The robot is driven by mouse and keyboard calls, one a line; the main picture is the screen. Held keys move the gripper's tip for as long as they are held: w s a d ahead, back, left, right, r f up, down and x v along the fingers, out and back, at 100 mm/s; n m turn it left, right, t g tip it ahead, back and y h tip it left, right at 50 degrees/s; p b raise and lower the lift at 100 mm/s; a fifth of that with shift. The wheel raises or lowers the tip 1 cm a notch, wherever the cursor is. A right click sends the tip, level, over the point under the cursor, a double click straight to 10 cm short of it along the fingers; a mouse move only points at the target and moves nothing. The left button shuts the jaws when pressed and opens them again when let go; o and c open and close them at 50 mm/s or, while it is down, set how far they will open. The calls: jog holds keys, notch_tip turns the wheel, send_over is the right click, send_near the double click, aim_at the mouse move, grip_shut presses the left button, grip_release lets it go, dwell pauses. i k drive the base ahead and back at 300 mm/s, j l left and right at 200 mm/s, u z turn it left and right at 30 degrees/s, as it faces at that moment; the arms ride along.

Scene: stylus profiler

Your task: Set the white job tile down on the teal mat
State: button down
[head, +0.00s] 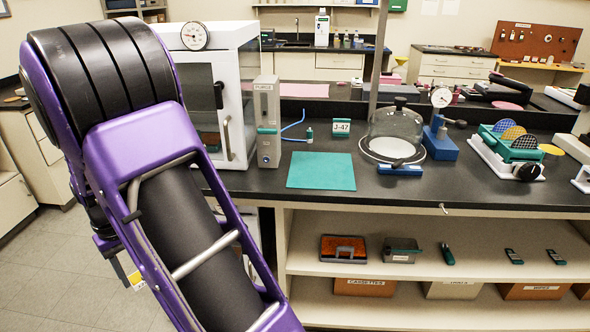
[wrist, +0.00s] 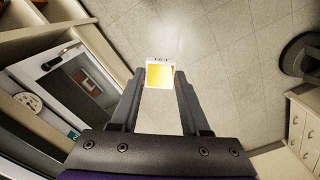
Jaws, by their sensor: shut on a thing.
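The white job tile (wrist: 153,60), with a yellow-gold face and small dark marks on its white edge, is between the fingertips of my gripper (wrist: 160,78) in the wrist view. My gripper is shut on it, with floor behind. In the head view a small part of the tile (head: 136,281) shows at the lower left, beside my purple arm, which hides most of my gripper. The teal mat (head: 321,171) lies flat and bare on the black bench, well to the right of the tile. The mat is not seen in the wrist view.
A white oven-like cabinet (head: 229,140) and a grey box (head: 267,120) stand left of the mat. A J-47 sign (head: 342,128) stands behind it; a glass bell jar (head: 397,130) and a blue-handled tool (head: 400,170) are to the right. The bench front edge is near the mat.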

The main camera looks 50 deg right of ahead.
aim_at(322, 173)
jog(key=z, duration=1.15)
jog(key=i+l+z, duration=0.1)
jog(key=i+z, duration=0.55)
jog(key=i, duration=0.35)
jog(key=l, duration=0.1)
